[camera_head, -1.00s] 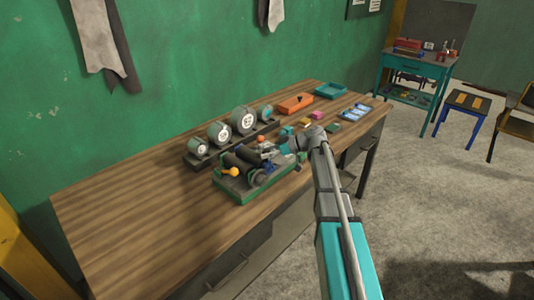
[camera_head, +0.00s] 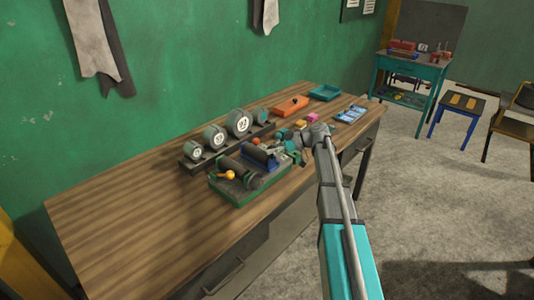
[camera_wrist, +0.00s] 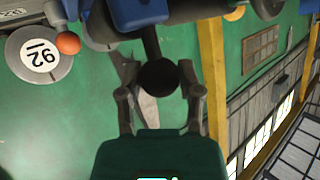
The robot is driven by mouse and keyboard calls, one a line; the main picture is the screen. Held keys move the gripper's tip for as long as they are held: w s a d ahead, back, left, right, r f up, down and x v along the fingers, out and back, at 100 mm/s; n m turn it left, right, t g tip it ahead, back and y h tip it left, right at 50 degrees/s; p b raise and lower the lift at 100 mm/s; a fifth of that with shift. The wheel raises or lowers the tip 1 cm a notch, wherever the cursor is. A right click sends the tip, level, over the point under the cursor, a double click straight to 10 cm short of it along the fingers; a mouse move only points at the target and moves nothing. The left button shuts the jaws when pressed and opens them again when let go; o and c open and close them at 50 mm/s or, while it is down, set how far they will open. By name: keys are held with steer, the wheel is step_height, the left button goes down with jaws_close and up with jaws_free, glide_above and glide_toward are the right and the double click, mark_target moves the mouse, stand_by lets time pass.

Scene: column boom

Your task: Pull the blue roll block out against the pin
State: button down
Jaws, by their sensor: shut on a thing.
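The blue roll block (camera_head: 266,163) sits on the green-edged fixture (camera_head: 238,200), with a dark roller (camera_head: 258,155) along it. A second dark roller (camera_head: 238,168) lies nearer, with a visible gap between the two. In the wrist view the blue block (camera_wrist: 138,12) is at the top, with a dark stem and round knob (camera_wrist: 158,77) coming from it. My gripper (camera_head: 294,146) is at the block's right side, shut on that knob. An orange ball (camera_head: 256,141) and a yellow ball (camera_head: 230,174) show at the fixture. I cannot make out the pin for certain.
A row of grey numbered drums (camera_head: 238,122) stands behind the fixture, close to it. An orange tray (camera_head: 292,105), a teal tray (camera_head: 325,93) and a blue-white tray (camera_head: 350,113) lie farther along the bench. The bench's left part (camera_head: 130,215) is clear.

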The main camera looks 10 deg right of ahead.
steer(key=shift+c, duration=1.3)
jaws_free()
steer(key=shift+s+a, duration=1.65)
steer(key=shift+a, duration=0.5)
steer(key=p+v, duration=0.5)
steer(key=v, duration=0.9)
steer(key=s+a+f+m+g+h+p, duration=0.3)
steer(key=s+a+f+m+h+p, duration=0.15)
steer(key=s+a, duration=0.45)
steer(key=s+a+m+h+p, duration=0.2)
steer(key=s+m+h+p, duration=0.2)
steer(key=s+m+h, duration=0.4)
steer(key=shift+s+a+r+g, duration=0.4)
steer(key=shift+s+r, duration=0.1)
steer(key=shift+s, duration=2.45)
